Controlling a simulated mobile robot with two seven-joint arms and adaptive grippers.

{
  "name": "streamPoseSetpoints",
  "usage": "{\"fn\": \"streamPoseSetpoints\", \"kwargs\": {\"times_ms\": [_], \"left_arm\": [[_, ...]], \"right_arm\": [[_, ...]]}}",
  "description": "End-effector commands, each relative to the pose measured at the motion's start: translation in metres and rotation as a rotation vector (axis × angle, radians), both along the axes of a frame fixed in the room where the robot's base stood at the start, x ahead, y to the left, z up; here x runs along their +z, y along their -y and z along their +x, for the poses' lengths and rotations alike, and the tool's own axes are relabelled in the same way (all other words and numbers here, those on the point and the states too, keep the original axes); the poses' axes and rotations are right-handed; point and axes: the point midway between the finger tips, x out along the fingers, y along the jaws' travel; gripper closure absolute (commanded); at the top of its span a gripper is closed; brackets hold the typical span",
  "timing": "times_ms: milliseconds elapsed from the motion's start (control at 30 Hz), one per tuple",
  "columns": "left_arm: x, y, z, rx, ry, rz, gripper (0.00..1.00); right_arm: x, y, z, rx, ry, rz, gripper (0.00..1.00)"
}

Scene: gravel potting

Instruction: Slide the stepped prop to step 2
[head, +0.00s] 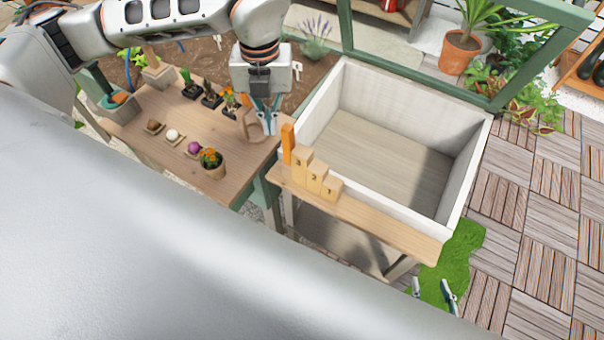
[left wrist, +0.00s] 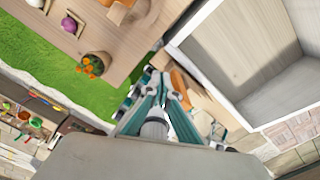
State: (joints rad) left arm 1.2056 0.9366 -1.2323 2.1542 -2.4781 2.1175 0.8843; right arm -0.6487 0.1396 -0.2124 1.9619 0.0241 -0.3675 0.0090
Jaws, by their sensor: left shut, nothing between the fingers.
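The stepped prop (head: 313,181) is a light wooden stair with steps marked 3, 2 and 1, falling to the right. It stands on a wooden ledge in front of a white box, with an upright orange block (head: 288,144) at its tall left end. An orange piece (left wrist: 181,84) beside my fingers in the left wrist view looks like this block. My left gripper (head: 268,129) points down, shut and empty, just left of the prop; I cannot tell whether it touches.
The white box (head: 467,185) is open and empty, with a green frame (head: 455,86) raised behind it. The left table (head: 150,110) holds small pots, bulbs, an orange-flowered pot (head: 211,163) and a brown bag-like thing (head: 250,124) near my left fingers.

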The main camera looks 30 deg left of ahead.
Motion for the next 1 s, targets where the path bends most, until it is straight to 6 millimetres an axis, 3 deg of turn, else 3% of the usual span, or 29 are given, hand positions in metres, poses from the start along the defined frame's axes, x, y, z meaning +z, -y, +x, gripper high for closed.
{"fn": "streamPoseSetpoints", "kwargs": {"times_ms": [567,1000], "left_arm": [[0.000,0.001,0.000,-0.001,0.000,0.000,1.00],[0.000,0.014,-0.001,-0.001,-0.001,0.000,1.00]], "right_arm": [[0.000,0.000,0.000,0.000,0.000,0.000,0.60],[0.001,0.000,0.000,0.000,0.001,0.000,0.60]]}}
